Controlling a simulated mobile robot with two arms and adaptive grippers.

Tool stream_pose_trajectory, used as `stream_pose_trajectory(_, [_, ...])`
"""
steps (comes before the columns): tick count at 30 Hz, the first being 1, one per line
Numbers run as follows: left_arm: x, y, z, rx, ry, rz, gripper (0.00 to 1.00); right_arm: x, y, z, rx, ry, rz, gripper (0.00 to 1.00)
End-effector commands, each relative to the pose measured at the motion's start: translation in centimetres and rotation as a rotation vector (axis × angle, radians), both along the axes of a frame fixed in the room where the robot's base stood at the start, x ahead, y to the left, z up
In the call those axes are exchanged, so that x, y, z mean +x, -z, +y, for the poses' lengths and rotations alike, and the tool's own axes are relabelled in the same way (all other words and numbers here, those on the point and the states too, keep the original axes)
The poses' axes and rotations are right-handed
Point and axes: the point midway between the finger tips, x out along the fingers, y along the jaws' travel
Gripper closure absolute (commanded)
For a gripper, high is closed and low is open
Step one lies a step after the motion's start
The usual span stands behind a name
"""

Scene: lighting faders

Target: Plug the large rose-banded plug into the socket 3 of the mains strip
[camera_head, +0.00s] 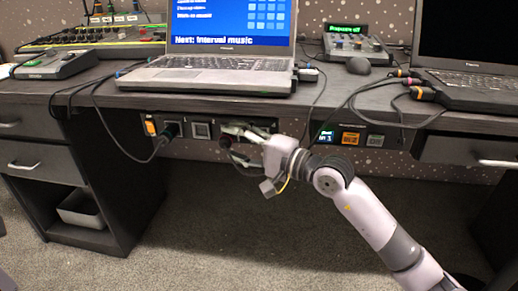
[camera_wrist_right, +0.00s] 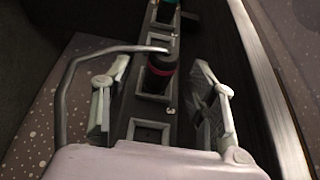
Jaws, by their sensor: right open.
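The mains strip (camera_head: 290,134) runs along under the desk's front edge. It also shows in the right wrist view (camera_wrist_right: 125,108), with a row of square sockets. A black plug with a rose-red band (camera_wrist_right: 161,66) stands at one socket; I cannot tell how deep it sits. A grey cable bends away from its top to the left. My right gripper (camera_head: 238,133) is at the strip, open, with one finger on each side of the plug and visible gaps. An empty socket (camera_wrist_right: 148,132) is nearer the palm. My left gripper is not in view.
A teal-banded plug (camera_wrist_right: 167,12) sits farther along the strip. In the head view a plug with a black cable (camera_head: 171,131) is at the strip's left. An orange switch (camera_head: 151,127) marks that end. Cables hang from the desk (camera_head: 215,102); drawers flank the opening.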

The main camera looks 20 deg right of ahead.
Motion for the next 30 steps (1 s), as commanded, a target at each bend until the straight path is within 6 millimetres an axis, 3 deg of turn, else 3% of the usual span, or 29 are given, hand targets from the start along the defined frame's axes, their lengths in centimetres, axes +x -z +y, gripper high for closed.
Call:
stream_pose_trajectory(15, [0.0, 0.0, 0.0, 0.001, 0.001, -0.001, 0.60, -6.7, 0.2, -4.3, -0.005, 0.000, 0.005, 0.47])
stream_pose_trajectory(30, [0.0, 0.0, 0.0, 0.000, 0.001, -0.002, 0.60, -9.2, 0.0, -5.9, -0.001, 0.000, 0.000, 0.47])
